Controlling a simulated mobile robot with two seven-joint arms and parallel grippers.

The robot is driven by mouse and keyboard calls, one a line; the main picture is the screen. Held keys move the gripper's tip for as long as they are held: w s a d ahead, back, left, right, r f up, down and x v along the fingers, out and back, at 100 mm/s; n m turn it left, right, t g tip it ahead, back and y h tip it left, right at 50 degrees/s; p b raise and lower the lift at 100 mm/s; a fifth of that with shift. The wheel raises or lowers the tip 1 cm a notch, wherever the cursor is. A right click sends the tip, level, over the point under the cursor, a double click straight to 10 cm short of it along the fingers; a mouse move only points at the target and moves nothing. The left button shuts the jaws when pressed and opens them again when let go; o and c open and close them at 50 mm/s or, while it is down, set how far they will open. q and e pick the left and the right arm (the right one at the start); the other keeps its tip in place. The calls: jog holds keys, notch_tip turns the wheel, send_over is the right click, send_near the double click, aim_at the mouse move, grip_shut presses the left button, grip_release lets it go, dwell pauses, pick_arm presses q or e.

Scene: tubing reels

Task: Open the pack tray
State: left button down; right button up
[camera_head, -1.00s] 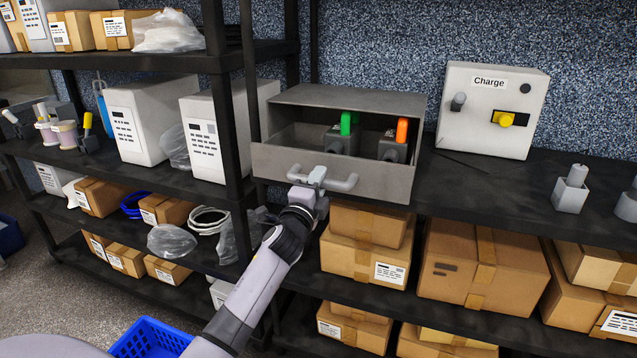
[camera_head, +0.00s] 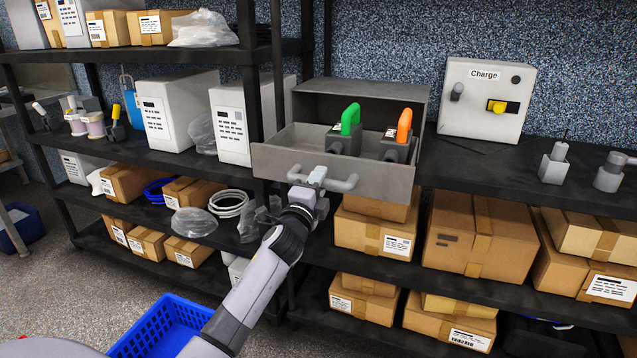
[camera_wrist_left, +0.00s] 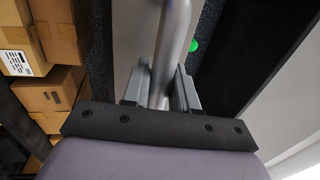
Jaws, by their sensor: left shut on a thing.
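The pack tray (camera_head: 390,183) is a grey metal drawer in a grey housing (camera_head: 408,98) on the shelf. It is pulled partly out toward me. Inside stand two grey blocks, one with a green top (camera_head: 350,118) and one with an orange top (camera_head: 404,125). A bar handle (camera_head: 343,184) runs across its front. My left gripper (camera_head: 316,177) is shut on the handle near its left end. In the left wrist view the grey handle bar (camera_wrist_left: 172,50) passes between the two fingers (camera_wrist_left: 160,88). My right gripper is not in view.
A white Charge box (camera_head: 487,100) with a yellow knob stands right of the tray. Grey fittings (camera_head: 555,165) stand on the shelf further right. Cardboard boxes (camera_head: 478,235) fill the shelf below. A blue crate (camera_head: 170,322) is on the floor. A dark shelf post (camera_head: 277,60) is left of the housing.

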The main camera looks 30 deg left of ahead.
pick_arm(q)
jog(key=shift+s+d, duration=0.1)
jog(key=shift+s, duration=0.2)
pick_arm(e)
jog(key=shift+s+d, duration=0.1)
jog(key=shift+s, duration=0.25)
pick_arm(q)
jog(key=c, duration=1)
grip_release()
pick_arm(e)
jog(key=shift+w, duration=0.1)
pick_arm(q)
jog(key=shift+v, duration=3.55)
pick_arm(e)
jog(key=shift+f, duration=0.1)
